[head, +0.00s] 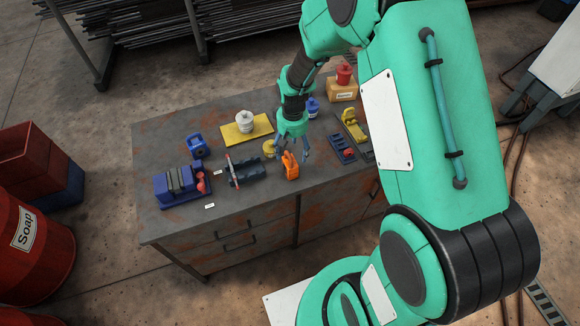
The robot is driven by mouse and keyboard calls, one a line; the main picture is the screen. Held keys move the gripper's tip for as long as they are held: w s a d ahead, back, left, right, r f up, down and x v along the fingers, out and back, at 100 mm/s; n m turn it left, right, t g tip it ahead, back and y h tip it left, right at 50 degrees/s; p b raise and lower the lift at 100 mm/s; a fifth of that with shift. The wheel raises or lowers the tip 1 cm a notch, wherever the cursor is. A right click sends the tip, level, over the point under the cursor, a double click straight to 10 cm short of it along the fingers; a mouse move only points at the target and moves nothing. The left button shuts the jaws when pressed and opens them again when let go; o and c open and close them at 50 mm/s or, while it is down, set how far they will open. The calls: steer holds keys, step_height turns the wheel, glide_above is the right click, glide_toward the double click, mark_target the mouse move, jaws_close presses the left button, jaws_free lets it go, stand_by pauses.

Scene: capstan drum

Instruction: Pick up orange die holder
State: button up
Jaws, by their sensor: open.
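The orange die holder (290,166) stands on the grey, rust-stained workbench (160,224), near its front middle. My gripper (292,146) is open and hangs over the bench, very close to the orange die holder. One finger shows to the right of the holder and another part to its left. I cannot tell whether the fingers touch it. My arm comes down from above and hides part of the bench behind the gripper.
A dark tool with a red end (246,172) and a blue vise (180,185) lie left of the holder. A yellow board with a white pot (246,121) is behind. A blue block rack (341,148) and a yellow tool (353,124) stand right. The bench's front strip is mostly clear.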

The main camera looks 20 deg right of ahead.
steer(key=shift+f, duration=0.8)
steer(key=shift+s+f+b, duration=0.15)
steer(key=shift+f+b, duration=0.05)
steer(key=shift+f, duration=1.1)
steer(key=shift+s+f+b, duration=0.1)
steer(key=shift+f+b, duration=0.1)
steer(key=shift+f, duration=1.05)
steer(key=shift+w, duration=0.1)
jaws_close()
